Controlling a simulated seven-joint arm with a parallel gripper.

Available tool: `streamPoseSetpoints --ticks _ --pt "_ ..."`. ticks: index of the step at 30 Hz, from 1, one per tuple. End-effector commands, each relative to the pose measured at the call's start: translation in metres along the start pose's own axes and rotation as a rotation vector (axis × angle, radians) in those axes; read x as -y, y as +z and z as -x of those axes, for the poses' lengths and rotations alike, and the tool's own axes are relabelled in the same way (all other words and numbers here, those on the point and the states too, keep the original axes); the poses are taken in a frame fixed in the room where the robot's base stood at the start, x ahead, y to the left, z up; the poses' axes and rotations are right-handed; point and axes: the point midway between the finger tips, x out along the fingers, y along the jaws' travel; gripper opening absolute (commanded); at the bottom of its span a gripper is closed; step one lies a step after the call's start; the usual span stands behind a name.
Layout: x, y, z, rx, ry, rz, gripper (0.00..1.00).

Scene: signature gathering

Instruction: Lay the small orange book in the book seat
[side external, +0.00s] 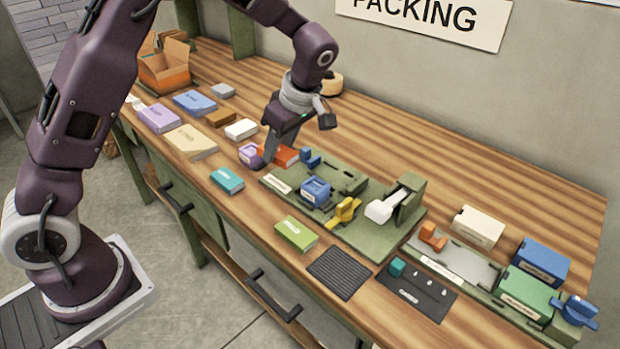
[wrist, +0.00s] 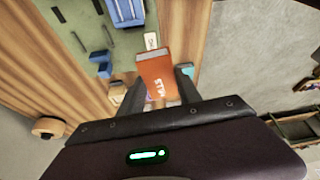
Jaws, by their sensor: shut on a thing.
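The small orange book (side external: 284,155) is in my gripper (side external: 271,148), just left of the green fixture (side external: 346,179) on the bench. In the wrist view the orange book (wrist: 158,72) sits between the two dark fingers of my gripper (wrist: 160,92), with its lettered side facing the camera. The fingers partly hide it in the side view, and I cannot tell whether it touches the bench. The green fixture has a white label plate, and blue and yellow parts stand on it. I cannot tell for sure which recess is the book seat.
A purple item (side external: 250,155) is right beside my gripper. Several books lie to the left, with a teal book (side external: 227,180) and a green book (side external: 296,233) near the front edge. A white-handled clamp (side external: 386,207) stands on the fixture's right. Bare bench lies behind the fixture.

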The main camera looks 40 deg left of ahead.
Motion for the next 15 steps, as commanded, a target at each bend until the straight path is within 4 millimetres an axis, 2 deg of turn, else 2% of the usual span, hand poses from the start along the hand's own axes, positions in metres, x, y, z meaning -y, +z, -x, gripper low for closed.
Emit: streamPoseSetpoints --ticks 1,3,6,9,12,15 --pt "-0.022 0.005 0.002 -0.004 -0.002 0.012 0.0" --pt "-0.05 0.015 0.009 -0.003 -0.004 0.018 0.0" --pt "-0.08 0.032 0.02 0.001 0.009 -0.003 0.0" --pt "-0.098 0.051 0.03 0.005 0.026 -0.042 0.0" --pt "-0.107 0.064 0.036 0.007 0.038 -0.074 0.0" --pt "-0.109 0.074 0.026 0.008 0.04 -0.089 0.0"
